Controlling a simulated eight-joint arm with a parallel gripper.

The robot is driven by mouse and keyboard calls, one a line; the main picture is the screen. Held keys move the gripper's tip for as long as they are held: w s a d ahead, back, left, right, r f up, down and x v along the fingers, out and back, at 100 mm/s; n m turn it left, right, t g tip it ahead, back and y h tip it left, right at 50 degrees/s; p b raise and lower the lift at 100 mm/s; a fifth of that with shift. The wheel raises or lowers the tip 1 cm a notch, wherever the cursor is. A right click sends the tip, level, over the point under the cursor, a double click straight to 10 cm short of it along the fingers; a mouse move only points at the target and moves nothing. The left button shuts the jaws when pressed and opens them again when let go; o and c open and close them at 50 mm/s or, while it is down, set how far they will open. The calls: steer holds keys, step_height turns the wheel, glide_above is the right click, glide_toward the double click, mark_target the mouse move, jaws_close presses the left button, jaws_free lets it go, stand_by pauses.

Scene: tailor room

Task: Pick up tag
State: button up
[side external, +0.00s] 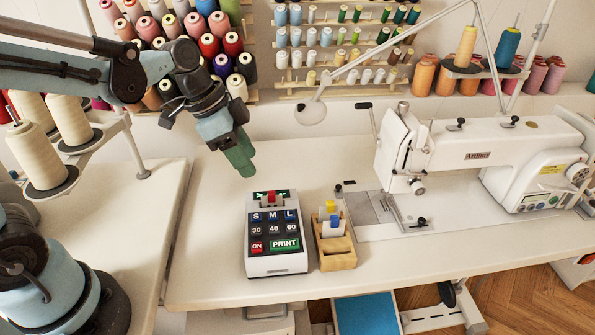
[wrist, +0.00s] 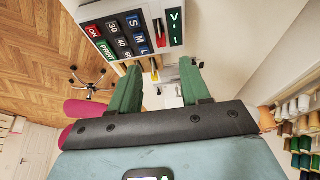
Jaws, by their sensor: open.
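A small white and red piece (side external: 271,198) stands at the top of a tag printer (side external: 277,265); I cannot tell whether it is a tag. A wooden holder (side external: 338,262) to the printer's right bears small cards, a yellow one (side external: 331,206) and a white one (side external: 333,230). My gripper (side external: 246,168) is open, its green fingers above the table behind the printer and pointing down. In the wrist view the open fingers (wrist: 161,70) have nothing held between them. The printer (wrist: 125,15) shows beyond them, with a red strip (wrist: 160,33) near its dark end panel.
A white sewing machine (side external: 455,155) stands on the right of the table (side external: 205,235). Racks of thread spools (side external: 345,40) line the back wall. Large cream spools (side external: 42,160) stand at the left. The table between the left bench and the printer is clear.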

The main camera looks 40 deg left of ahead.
mark_target(270, 193)
steer(key=shift+x, duration=4.95)
steer(key=shift+w+a, duration=0.1)
jaws_close()
